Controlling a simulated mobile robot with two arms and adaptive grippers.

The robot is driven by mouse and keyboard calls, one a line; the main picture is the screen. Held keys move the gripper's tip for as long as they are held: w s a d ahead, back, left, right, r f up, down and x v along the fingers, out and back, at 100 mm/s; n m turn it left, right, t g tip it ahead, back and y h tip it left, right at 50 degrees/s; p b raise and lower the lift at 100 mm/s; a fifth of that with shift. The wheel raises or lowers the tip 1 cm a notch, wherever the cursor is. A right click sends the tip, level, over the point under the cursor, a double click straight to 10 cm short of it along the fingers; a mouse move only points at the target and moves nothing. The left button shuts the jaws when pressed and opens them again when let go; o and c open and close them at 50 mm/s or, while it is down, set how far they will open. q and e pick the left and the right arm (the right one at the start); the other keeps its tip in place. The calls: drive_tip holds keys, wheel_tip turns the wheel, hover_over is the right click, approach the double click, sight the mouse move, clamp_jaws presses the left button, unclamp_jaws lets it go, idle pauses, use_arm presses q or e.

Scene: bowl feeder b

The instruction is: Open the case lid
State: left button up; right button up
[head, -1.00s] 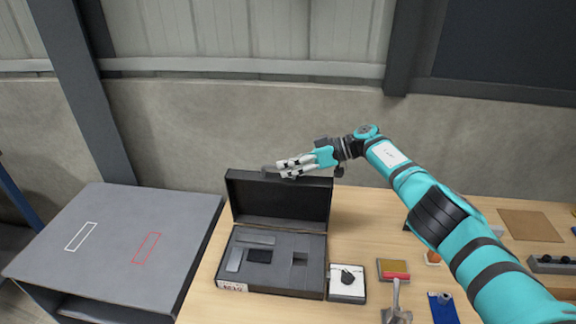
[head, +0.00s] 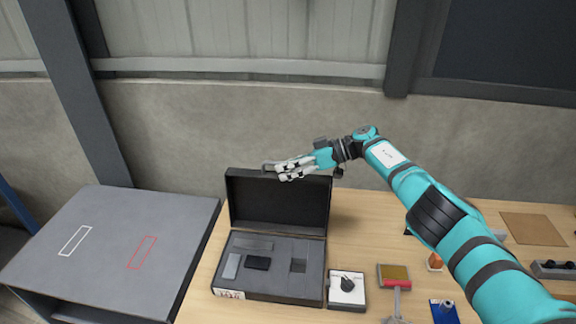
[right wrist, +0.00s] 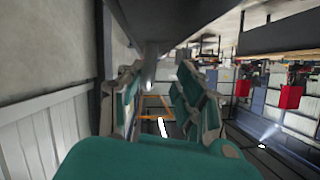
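The dark case (head: 268,287) lies on the wooden table, with grey foam, slots and blocks inside. Its black lid (head: 280,203) stands raised at the back, roughly upright. My right gripper (head: 279,171) is at the lid's top edge, near its upper middle. Its pale fingers are apart. In the right wrist view the two fingers (right wrist: 158,100) also stand apart, with a visible gap between them. A dark slab, likely the lid, is close above them. Contact with the lid cannot be told. My left gripper is not in view.
A grey side table (head: 110,245) with white and red outlines stands at the left. Right of the case are a small white box with a black item (head: 346,289), a red-edged tray (head: 394,276) and a blue part (head: 444,310). A concrete wall (head: 200,130) is behind.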

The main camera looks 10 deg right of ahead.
drive_tip(key=shift+d+r, duration=0.3)
drive_tip(key=shift+r, duration=0.1)
drive_tip(key=v, duration=1.1)
drive_tip(key=shift+d, duration=0.15)
drive_tip(key=shift+s, duration=0.1)
